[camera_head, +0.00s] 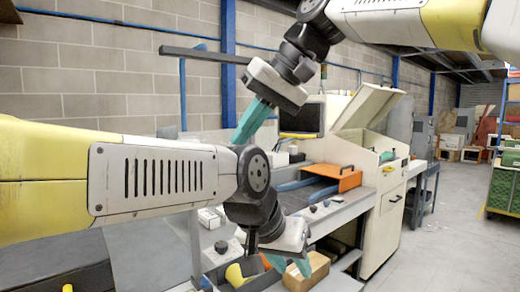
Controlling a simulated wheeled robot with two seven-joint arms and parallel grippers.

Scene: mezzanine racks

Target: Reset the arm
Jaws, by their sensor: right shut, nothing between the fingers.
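My left arm comes in from the left and bends down at its wrist. Its gripper (290,267) is low in the middle of the view, with teal fingers apart and nothing seen between them. It hangs in front of the bench, above a cardboard box (308,273). My right arm comes in from the top right. Its gripper (246,125) points down and left with its teal fingers together and empty, higher up in front of the block wall. The two grippers are apart from each other.
A cream machine (378,185) with a raised lid stands on the right of the bench. An orange part (336,177) lies beside it. A yellow object (236,275) is below my left wrist. A green-fronted rack (502,187) stands far right. The floor (440,250) at right is clear.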

